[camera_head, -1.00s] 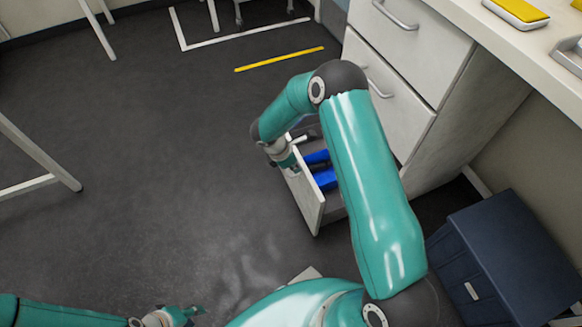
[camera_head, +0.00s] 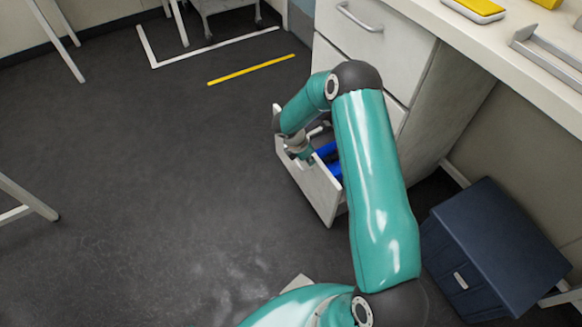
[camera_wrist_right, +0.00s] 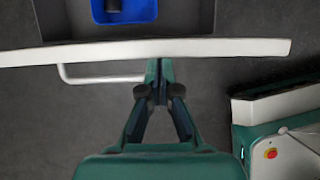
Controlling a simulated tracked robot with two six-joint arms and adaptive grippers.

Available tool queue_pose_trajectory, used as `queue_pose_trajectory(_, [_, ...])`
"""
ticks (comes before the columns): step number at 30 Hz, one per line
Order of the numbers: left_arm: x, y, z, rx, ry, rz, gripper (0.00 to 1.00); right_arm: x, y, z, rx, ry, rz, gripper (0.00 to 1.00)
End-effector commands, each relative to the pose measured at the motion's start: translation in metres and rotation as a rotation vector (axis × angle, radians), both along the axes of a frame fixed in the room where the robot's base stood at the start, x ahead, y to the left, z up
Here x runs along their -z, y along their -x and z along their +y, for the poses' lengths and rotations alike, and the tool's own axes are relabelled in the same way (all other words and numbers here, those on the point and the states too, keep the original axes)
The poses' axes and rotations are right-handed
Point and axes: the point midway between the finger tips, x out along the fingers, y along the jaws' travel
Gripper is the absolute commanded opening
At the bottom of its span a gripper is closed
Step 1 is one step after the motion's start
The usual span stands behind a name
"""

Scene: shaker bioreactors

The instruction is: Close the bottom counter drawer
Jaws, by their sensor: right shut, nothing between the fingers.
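The bottom counter drawer (camera_head: 318,190) is partly pulled out of the white counter cabinet, with blue bins (camera_head: 329,157) inside. In the right wrist view its white front edge (camera_wrist_right: 220,47) runs across the picture, with one blue bin (camera_wrist_right: 125,10) behind it. My right gripper (camera_wrist_right: 158,64) is shut and empty. Its fingertips are at the outer face of the drawer front, right of the pale bar handle (camera_wrist_right: 85,78). In the head view the right gripper (camera_head: 304,154) is at the drawer front, partly hidden by its own wrist. My left gripper is out of view.
A closed upper drawer (camera_head: 375,40) is above, under the countertop (camera_head: 500,60). A dark blue cabinet (camera_head: 495,250) stands at the right. Open dark floor (camera_head: 150,200) with a yellow line (camera_head: 252,69) lies to the left.

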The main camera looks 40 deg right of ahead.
Motion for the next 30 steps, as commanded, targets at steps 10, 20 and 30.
queue_pose_trajectory(10, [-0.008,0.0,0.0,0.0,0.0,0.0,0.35,-0.001,0.021,-0.084,0.005,0.001,0.0,0.0])
queue_pose_trajectory(20, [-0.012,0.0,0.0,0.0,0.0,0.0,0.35,0.0,0.029,-0.117,0.001,0.0,0.0,0.0])
queue_pose_trajectory(30, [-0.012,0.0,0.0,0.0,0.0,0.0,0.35,0.0,0.029,-0.121,0.001,0.0,0.0,0.0])
